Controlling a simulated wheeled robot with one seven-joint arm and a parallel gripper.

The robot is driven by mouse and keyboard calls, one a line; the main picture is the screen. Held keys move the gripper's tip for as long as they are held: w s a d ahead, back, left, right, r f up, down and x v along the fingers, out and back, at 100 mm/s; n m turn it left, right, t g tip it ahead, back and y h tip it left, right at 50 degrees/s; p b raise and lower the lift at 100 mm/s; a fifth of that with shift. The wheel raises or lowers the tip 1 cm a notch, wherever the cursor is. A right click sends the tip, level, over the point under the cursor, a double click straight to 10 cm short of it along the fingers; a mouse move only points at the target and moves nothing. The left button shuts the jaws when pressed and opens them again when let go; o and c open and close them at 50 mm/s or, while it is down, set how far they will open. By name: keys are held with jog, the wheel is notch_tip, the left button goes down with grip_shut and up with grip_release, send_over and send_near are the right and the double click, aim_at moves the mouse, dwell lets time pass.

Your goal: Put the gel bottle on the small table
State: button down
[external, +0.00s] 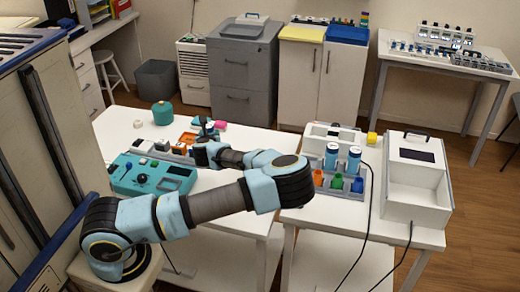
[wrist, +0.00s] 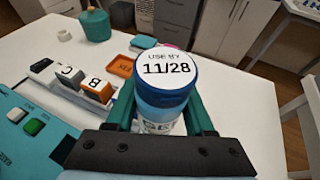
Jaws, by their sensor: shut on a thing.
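My gripper (wrist: 160,125) is shut on a bottle (wrist: 165,88) with a blue rim and a white lid label reading "USE BY 11/28". The bottle looks upright between the green fingers; its lower part is mostly hidden. I cannot tell from its label whether it is the gel bottle. A smaller white table (external: 300,217) stands to the right. Two blue-capped bottles (external: 332,155) (external: 353,162) stand there in a grey rack.
The long table holds a teal control box (external: 150,175), lettered blocks (wrist: 95,90), an orange tray (wrist: 121,66) and a teal jar (wrist: 95,24). A black cable hangs down the front.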

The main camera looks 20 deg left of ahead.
jog(key=shift+s+d+r+m+t+h, duration=0.15)
jog(key=shift+d+m+h, duration=0.1)
jog(key=shift+m+h, duration=0.55)
jog(key=shift+d+m+t+h, duration=0.1)
jog(key=shift+d+m+h, duration=0.1)
jog(key=shift+m+h, duration=0.55)
jog(key=shift+s+d+r+m+t+h, duration=0.2)
jog(key=shift+m+h, duration=0.35)
jog(key=shift+h, duration=0.4)
jog(key=w+d+r+m+h+p, duration=0.1)
jog(key=w+d+r+p, duration=0.1)
jog(key=d, duration=1.5)
jog(key=w+d+r+m+h+p, duration=0.1)
jog(key=w+d+r+p, duration=0.15)
jog(key=d, duration=1.55)
jog(key=shift+g, duration=0.25)
jog(key=shift+a+f+b, duration=0.2)
jog(key=shift+f+b, duration=1.75)
jog(key=shift+f, duration=1.65)
jog(key=shift+f, duration=0.3)
jog(key=shift+c, duration=1)
grip_release()
jog(key=shift+s, duration=0.1)
